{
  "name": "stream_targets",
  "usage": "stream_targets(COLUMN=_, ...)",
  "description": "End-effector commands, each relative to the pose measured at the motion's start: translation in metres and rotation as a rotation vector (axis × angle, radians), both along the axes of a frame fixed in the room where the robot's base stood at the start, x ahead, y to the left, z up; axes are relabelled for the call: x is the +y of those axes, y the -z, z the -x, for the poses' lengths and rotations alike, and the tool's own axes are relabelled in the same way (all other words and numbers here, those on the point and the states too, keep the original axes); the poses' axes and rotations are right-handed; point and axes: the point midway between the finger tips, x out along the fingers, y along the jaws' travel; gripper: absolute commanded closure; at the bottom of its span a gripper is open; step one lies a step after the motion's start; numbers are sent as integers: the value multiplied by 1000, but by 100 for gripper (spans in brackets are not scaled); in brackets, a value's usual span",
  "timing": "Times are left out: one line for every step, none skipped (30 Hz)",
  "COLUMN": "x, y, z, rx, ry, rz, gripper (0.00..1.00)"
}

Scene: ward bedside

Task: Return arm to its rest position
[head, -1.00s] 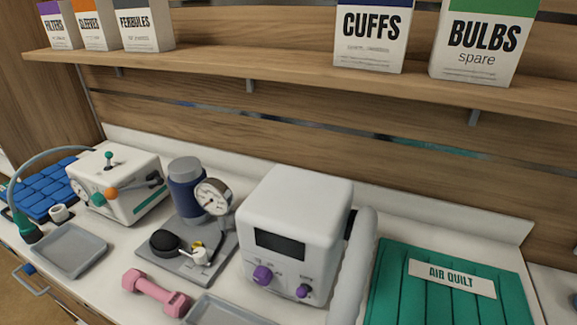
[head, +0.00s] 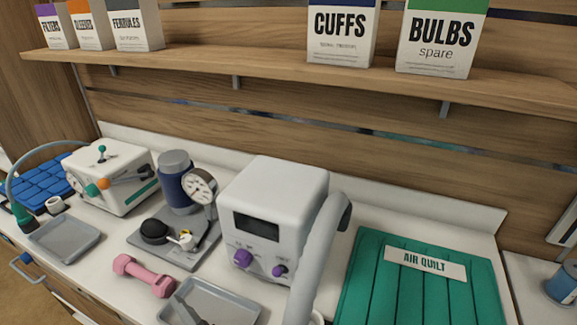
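My gripper and arm do not show in the head view. The bedside counter (head: 110,252) holds the equipment. A white blower unit (head: 282,190) with two purple knobs stands in the middle, with a thick pale grey hose (head: 318,255) at its right side. A green quilt (head: 405,300) labelled AIR QUILT lies to its right. A blue cylinder with a round gauge (head: 175,180) stands on a grey base to its left.
A wooden shelf (head: 270,97) with labelled boxes runs above the counter. A pink dumbbell (head: 144,276) and grey trays (head: 64,240) (head: 240,303) lie near the front. The front tray holds a partly cut-off dark object. A white box with levers (head: 120,165) stands at left.

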Motion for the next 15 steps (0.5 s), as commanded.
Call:
stream_targets(x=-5, y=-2, z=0, rx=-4, ry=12, rz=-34, gripper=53)
stream_targets(x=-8, y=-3, z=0, rx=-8, ry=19, rz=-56, gripper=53)
stream_targets(x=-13, y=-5, z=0, rx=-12, ry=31, rz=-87, gripper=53)
stream_targets(x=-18, y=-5, z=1, rx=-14, ry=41, rz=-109, gripper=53)
stream_targets(x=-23, y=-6, z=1, rx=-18, ry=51, rz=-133, gripper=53)
stream_targets(x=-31, y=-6, z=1, rx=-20, ry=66, rz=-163, gripper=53)
stream_targets(x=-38, y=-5, z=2, rx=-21, ry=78, rz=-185, gripper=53)
stream_targets(x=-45, y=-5, z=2, rx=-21, ry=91, rz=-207, gripper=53)
stream_targets(x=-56, y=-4, z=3, rx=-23, ry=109, rz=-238, gripper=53)
stream_targets(x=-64, y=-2, z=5, rx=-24, ry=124, rz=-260, gripper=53)
stream_targets(x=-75, y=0, z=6, rx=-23, ry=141, rz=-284, gripper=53)
stream_targets(x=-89, y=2, z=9, rx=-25, ry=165, rz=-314, gripper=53)
stream_targets(x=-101, y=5, z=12, rx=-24, ry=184, rz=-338, gripper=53)
stream_targets(x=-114, y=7, z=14, rx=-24, ry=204, rz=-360, gripper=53)
stream_targets(x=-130, y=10, z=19, rx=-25, ry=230, rz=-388, gripper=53)
